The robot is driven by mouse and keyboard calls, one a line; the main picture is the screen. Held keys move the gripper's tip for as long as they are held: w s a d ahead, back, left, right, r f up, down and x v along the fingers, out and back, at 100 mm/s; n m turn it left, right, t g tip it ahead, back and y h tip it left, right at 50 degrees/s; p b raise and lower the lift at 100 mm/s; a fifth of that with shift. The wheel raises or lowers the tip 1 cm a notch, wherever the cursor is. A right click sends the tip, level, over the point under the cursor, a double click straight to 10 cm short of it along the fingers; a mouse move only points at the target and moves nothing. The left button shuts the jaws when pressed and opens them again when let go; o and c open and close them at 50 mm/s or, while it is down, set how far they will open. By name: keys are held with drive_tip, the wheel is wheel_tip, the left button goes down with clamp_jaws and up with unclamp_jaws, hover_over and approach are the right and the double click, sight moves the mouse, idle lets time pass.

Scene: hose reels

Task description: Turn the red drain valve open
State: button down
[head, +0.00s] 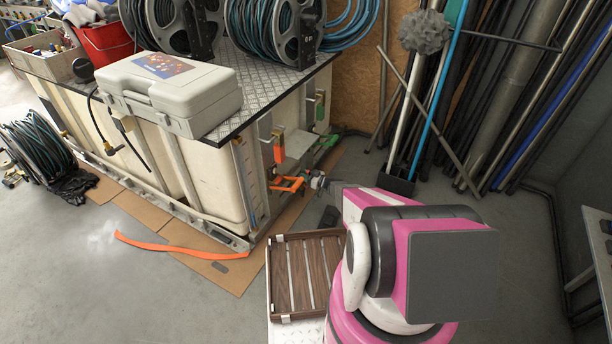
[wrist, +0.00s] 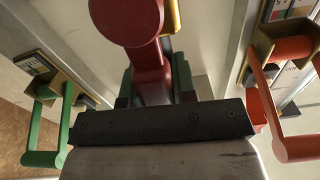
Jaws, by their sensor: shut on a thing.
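The red drain valve shows in the wrist view as a dark red handle (wrist: 146,62) with a round end, at top centre. My gripper (wrist: 155,88) is shut on this handle, with a finger on each side of it. Its dark front edge and pale body hide the lower part of the valve. In the head view my gripper (head: 317,181) is at the near end of the tank frame, beside an orange handle (head: 287,184). I cannot tell there which handle it grips.
A green handle (wrist: 44,148) is left of my gripper and an orange-red handle (wrist: 283,115) is right of it, both close. In the head view, a slatted wooden tray (head: 308,275) is below, and pipes (head: 490,100) lean at right. An orange strap (head: 165,247) lies on the floor.

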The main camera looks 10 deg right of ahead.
drive_tip(key=shift+s+a+n, duration=0.1)
drive_tip(key=shift+s+n, duration=0.15)
drive_tip(key=shift+n, duration=0.15)
drive_tip(key=c, duration=0.9)
unclamp_jaws()
drive_tip(key=v, duration=1.1)
drive_tip(key=shift+a, duration=0.1)
